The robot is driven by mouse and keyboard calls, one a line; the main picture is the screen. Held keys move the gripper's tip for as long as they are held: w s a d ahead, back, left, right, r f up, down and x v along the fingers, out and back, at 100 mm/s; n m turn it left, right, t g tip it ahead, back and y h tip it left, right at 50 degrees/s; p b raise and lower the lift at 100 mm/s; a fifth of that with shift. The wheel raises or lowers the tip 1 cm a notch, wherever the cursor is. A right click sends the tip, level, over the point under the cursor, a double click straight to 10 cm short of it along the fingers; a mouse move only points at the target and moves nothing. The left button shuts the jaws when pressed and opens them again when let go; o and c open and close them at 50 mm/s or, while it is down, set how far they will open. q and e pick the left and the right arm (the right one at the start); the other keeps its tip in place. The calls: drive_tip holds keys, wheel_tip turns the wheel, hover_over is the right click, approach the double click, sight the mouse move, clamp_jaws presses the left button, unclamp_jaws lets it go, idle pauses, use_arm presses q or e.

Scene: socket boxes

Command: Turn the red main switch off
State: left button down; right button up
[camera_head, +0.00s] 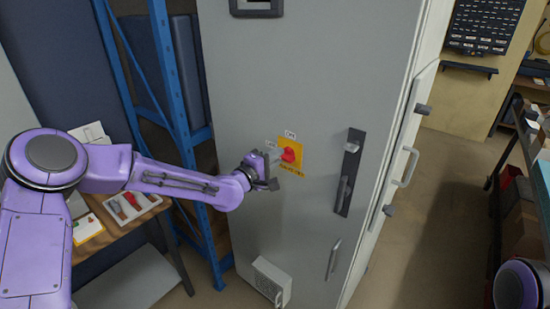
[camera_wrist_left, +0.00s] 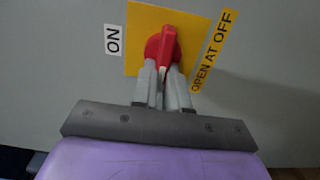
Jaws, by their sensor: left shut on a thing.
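The red main switch (camera_head: 289,155) sits on a yellow plate (camera_head: 296,145) on the front of a grey cabinet. My left gripper (camera_head: 275,157) reaches it from the left and is shut on its handle. In the left wrist view the red switch (camera_wrist_left: 163,50) shows between the fingertips (camera_wrist_left: 163,72). Its handle looks close to upright there, leaning slightly right at the top. An "ON" label (camera_wrist_left: 113,39) is left of the plate, and an "OPEN AT OFF" label (camera_wrist_left: 214,50) is on its right. The fingers hide the lower part of the handle. My right gripper is not in view.
A blue rack (camera_head: 160,60) and a wooden table (camera_head: 115,232) with trays stand at the left. Open floor (camera_head: 420,220) lies at the right.

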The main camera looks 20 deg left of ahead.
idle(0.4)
use_arm(q)
drive_tip(key=c, duration=1.1)
unclamp_jaws()
drive_tip(key=shift+c, duration=0.2)
drive_tip(key=b+v, duration=0.2)
drive_tip(key=v, duration=0.8)
drive_tip(key=shift+s+b, duration=0.2)
drive_tip(key=shift+b, duration=0.2)
drive_tip(key=shift+a, duration=0.15)
